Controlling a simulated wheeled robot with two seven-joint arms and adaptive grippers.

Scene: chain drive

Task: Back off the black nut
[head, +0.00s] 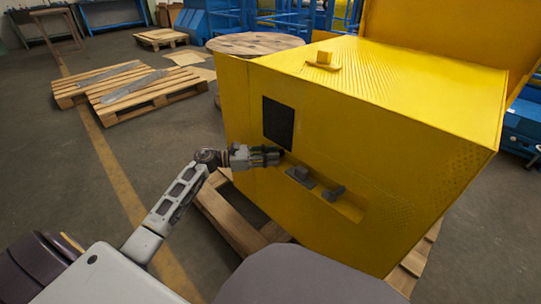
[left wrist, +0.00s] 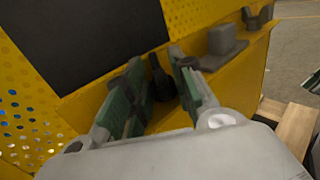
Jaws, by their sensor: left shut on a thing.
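The black nut (left wrist: 161,82) shows as a dark, upright piece between the green-padded fingers in the left wrist view, at a recess in the yellow housing (head: 400,95). My left gripper (head: 278,154) reaches the housing front just below a black panel (head: 278,122). Its fingers, also seen in the left wrist view (left wrist: 156,62), are shut on the nut. The fingers hide much of the nut, and in the head view it cannot be made out. My right gripper is not in view.
Right of my left gripper, the recess holds a grey block (head: 300,176) and a dark grey fitting (head: 334,193). Wooden pallets (head: 150,98) lie at the back left.

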